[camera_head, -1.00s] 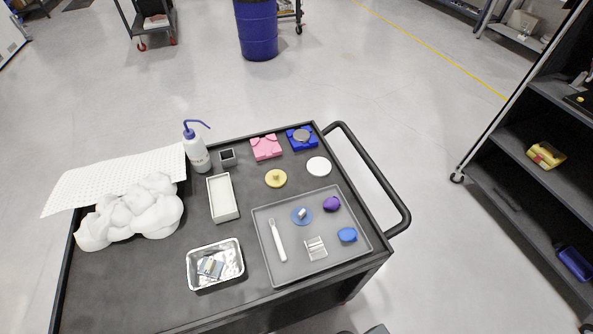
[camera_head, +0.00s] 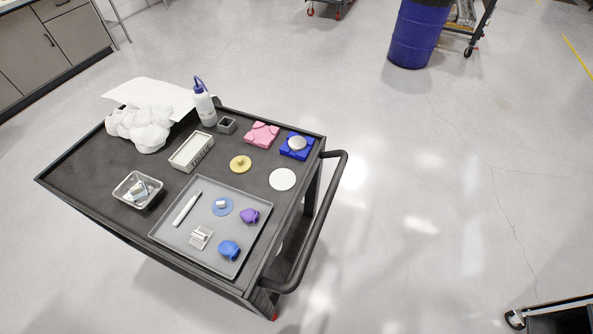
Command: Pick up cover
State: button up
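No thing in view is clearly marked as the cover. Round, flat candidates lie on the black cart (camera_head: 90,165): a yellow disc with a small knob (camera_head: 240,163), a white disc (camera_head: 282,179), and a blue disc with a silvery piece on it (camera_head: 222,206). The blue disc lies in the grey tray (camera_head: 172,238). A blue square fixture (camera_head: 288,153) with a silver round piece (camera_head: 298,143) on top stands at the back right, beside a pink fixture (camera_head: 262,135). My gripper is not in view.
The tray also holds a white tool (camera_head: 186,209), a small rack (camera_head: 201,237), and purple (camera_head: 249,216) and blue (camera_head: 229,250) pieces. A wash bottle (camera_head: 205,105), box (camera_head: 191,152) and metal pan (camera_head: 137,190) stand nearby. The cart handle (camera_head: 318,225) juts right; floor there is clear.

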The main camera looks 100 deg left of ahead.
aim_at(242, 164)
jog(key=i, duration=0.95)
jog(key=u, duration=3.15)
jog(key=i, duration=1.95)
jog(key=u, duration=2.85)
